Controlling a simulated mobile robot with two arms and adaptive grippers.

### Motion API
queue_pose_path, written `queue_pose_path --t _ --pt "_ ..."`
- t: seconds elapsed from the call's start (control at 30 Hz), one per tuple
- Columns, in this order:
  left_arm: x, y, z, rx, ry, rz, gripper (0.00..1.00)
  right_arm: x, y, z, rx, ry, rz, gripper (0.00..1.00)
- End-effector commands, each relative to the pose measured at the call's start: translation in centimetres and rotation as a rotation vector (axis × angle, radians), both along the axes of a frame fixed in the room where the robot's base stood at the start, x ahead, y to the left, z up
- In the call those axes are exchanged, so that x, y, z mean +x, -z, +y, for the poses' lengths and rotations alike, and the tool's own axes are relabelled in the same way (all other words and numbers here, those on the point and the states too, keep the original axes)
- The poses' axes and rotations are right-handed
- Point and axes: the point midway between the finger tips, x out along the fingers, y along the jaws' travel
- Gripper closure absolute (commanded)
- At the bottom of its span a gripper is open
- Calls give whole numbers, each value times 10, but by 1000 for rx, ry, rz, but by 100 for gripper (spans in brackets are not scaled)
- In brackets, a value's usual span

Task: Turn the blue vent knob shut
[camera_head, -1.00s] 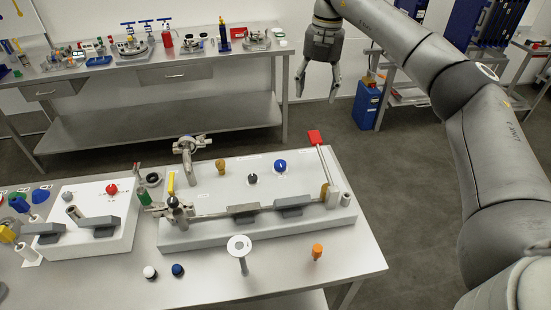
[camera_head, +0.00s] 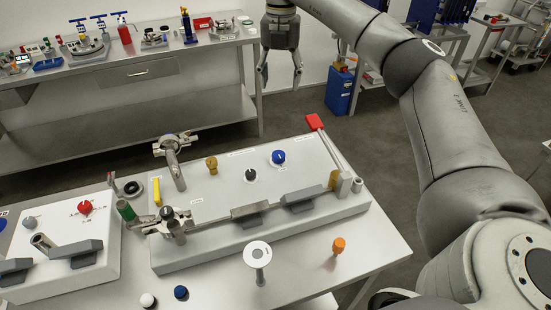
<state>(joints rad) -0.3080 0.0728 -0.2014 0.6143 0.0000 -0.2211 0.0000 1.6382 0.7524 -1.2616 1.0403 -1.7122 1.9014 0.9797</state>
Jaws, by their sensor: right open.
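The blue vent knob (camera_head: 278,157) sits on the top face of the grey-white panel box (camera_head: 215,258), toward its back right. It is round with a small white mark on top. A black knob (camera_head: 250,175) is just left of it. My right gripper (camera_head: 281,85) hangs above and beyond the panel, over the floor gap behind it. Its fingers point down, are spread apart and hold nothing. It is clear of the blue knob. My left gripper is not in the picture.
A red-handled lever (camera_head: 315,122) stands along the panel's right side. A metal pipe fitting (camera_head: 172,155) rises at its back left. An orange knob (camera_head: 338,245) and a white-topped disc (camera_head: 257,254) stand in front. A steel bench (camera_head: 180,120) is behind.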

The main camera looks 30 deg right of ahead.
Motion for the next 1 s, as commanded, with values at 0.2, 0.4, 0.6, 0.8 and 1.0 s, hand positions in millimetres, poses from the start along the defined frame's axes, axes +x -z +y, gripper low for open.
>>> queue_pose_path --t 0.2,0.4,0.6,0.8,1.0 --pt "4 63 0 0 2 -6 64 0 63 0 0 -1 0 42" --pt "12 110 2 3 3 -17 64 0 111 0 0 -1 0 42" --pt "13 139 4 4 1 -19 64 0 139 0 1 -1 -1 42" --pt "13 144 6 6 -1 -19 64 0 147 0 0 -1 0 42" --pt "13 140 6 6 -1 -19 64 -1 170 0 -1 -2 5 42"
